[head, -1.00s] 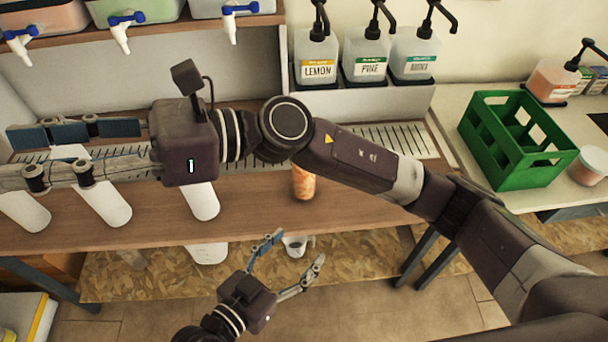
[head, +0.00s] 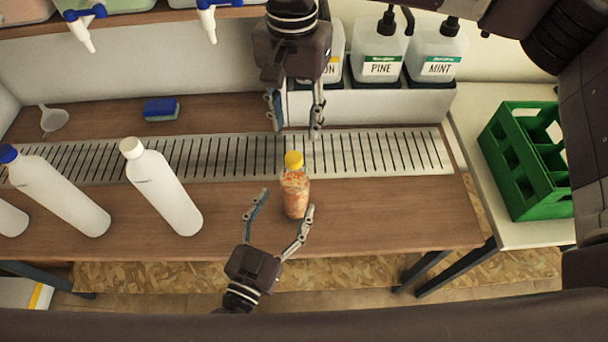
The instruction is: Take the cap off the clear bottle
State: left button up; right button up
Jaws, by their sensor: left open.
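The clear bottle (head: 295,192) stands upright on the wooden bench, with orange contents and its yellow cap (head: 293,160) on. My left gripper (head: 287,202) is open in front of the bottle, its fingertips spread to either side of the lower body; no grip shows. My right gripper (head: 296,125) points down from above, its fingers apart and empty, behind and above the cap in the picture.
White bottles (head: 160,187) stand to the left. A slotted metal drain strip (head: 400,152) runs behind the clear bottle. A blue sponge (head: 161,109), pump bottles (head: 380,45) and a green crate (head: 525,160) are farther off. Bench right of the bottle is clear.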

aim_at(296, 183)
pick_arm(q)
jog(key=shift+w+d+r, duration=0.1)
jog(key=shift+w+r, duration=0.25)
jog(key=shift+w, duration=0.1)
pick_arm(e)
jog(key=shift+s+a+r, duration=0.2)
jog(key=shift+s+a, duration=0.05)
jog(key=shift+s, duration=0.2)
jog(key=shift+s+a+r, duration=0.15)
jog(key=shift+s+a, duration=0.1)
jog(key=shift+s, duration=0.15)
pick_arm(q)
jog(key=x, duration=0.5)
jog(key=shift+d+f, duration=0.2)
pick_arm(e)
jog(key=shift+w+d+f, duration=0.25)
jog(key=shift+w, duration=0.1)
pick_arm(q)
jog(key=shift+w, duration=0.15)
pick_arm(e)
jog(key=shift+s+a+r, duration=0.1)
jog(key=shift+s, duration=0.05)
pick_arm(q)
jog(key=shift+r, duration=0.1)
pick_arm(e)
jog(key=shift+s, duration=0.1)
pick_arm(q)
jog(key=shift+c, duration=0.4)
